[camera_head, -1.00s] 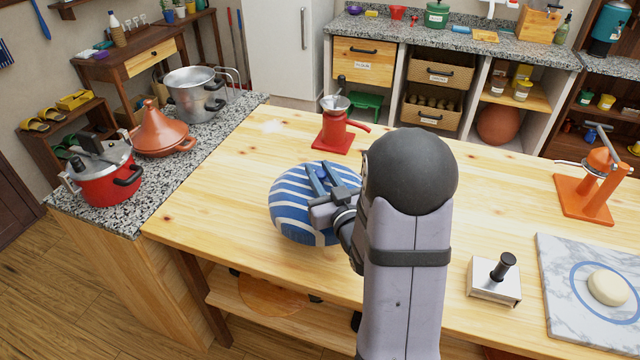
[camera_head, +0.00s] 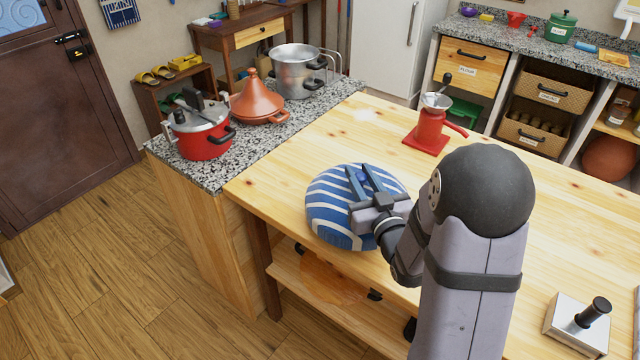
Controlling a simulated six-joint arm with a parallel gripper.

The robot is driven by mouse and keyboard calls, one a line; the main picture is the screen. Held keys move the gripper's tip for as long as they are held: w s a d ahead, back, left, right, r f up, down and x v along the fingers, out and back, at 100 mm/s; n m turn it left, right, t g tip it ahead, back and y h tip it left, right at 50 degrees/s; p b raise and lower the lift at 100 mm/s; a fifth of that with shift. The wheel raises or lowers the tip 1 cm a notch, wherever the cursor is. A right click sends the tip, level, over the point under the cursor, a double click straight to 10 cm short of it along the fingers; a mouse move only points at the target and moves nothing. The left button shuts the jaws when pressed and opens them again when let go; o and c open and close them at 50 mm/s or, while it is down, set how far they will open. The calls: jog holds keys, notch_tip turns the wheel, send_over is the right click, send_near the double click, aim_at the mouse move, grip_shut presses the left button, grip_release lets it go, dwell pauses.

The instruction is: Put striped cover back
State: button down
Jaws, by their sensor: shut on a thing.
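The striped cover (camera_head: 330,213) is a blue and white dome. The cover shows over the front left part of the wooden table, close to the front edge. I cannot tell how far its underside is above the table top. Its underside and its right side are hidden, partly by my gripper and wrist. No open vessel of matching pattern shows.
A red pressure cooker (camera_head: 205,142), an orange tagine (camera_head: 257,103) and a steel pot (camera_head: 297,72) stand on the granite counter (camera_head: 232,170) at left. A red grinder (camera_head: 430,132) stands behind the cover. A metal press (camera_head: 578,325) is at front right. The table middle (camera_head: 350,130) is clear.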

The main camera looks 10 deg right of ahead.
aim_at(324, 179)
jog(key=w+a+y, duration=0.1)
jog(key=a, duration=0.1)
jog(key=w+a+n+y+b, duration=0.1)
jog(key=a, duration=0.2)
jog(key=w+a+b, duration=0.1)
jog(key=a, duration=0.1)
jog(key=shift+w+a+f+n+y, duration=0.25)
jog(key=shift+a+f+n+y, duration=0.1)
jog(key=shift+a+n+y, duration=0.05)
jog(key=w+a+r+m+h+b, duration=0.1)
jog(key=w+r+h, duration=0.1)
jog(key=w+r, duration=0.35)
jog(key=w+r+m+h+b, duration=0.1)
jog(key=w+r+m+h, duration=0.15)
jog(key=w, duration=0.55)
notch_tip(324, 179, down, 12)
jog(key=w+d+p, duration=0.1)
jog(key=p, duration=0.1)
jog(key=shift+d+f, duration=0.15)
jog(key=shift+d, duration=0.05)
jog(key=shift+w+f+h, duration=0.1)
jog(key=shift+f+h, duration=0.05)
jog(key=shift+h, duration=0.1)
jog(key=c, duration=1.5)
grip_release()
